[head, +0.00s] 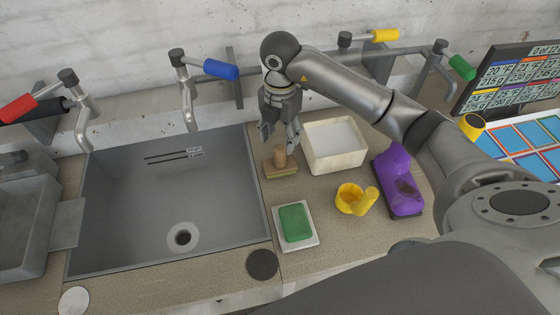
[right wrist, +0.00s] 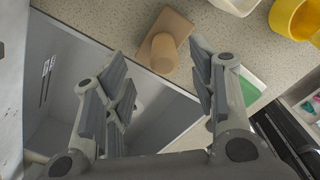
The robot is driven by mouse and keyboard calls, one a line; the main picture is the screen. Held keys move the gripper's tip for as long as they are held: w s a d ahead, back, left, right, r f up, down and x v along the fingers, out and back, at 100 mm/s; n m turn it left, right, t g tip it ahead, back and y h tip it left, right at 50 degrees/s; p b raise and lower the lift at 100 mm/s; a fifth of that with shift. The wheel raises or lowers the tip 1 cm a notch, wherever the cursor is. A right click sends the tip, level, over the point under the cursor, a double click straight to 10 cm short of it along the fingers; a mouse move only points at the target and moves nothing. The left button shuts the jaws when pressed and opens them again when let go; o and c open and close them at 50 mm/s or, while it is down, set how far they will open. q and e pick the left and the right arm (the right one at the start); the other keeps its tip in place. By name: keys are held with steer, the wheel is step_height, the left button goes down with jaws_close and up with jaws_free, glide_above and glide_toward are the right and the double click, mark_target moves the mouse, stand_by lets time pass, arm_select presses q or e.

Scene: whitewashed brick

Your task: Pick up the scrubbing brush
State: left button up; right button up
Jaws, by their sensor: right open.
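The scrubbing brush (head: 280,164) has a flat wooden block with a stubby round handle on top. It lies on the counter just right of the sink in the head view. In the right wrist view the brush (right wrist: 164,50) shows ahead of the fingers, with its block tilted in the picture. My right gripper (head: 279,138) is open and empty, pointing down just above the brush handle. In the right wrist view its fingers (right wrist: 160,88) are spread wide, with the brush beyond their tips. My left gripper is not in view.
The sink (head: 130,215) is left of the brush. A white bin (head: 335,148) stands close on its right. A green sponge on a white tray (head: 281,230), a yellow cup (head: 350,199) and a purple object (head: 399,180) are nearby. Taps line the wall behind.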

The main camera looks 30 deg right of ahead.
mark_target(280, 148)
steer(key=shift+s+f+p, duration=0.15)
steer(key=shift+f+p, duration=0.35)
steer(key=shift+f, duration=0.1)
steer(key=f, duration=0.1)
steer(key=f+p, duration=0.1)
steer(key=f, duration=0.1)
steer(key=shift+s+a+f+p, duration=0.15)
steer(key=shift+s+a+p, duration=0.05)
steer(key=shift+p, duration=0.1)
steer(key=shift+f, duration=0.5)
steer(key=shift+c, duration=0.2)
steer(key=shift+r, duration=0.1)
jaws_close()
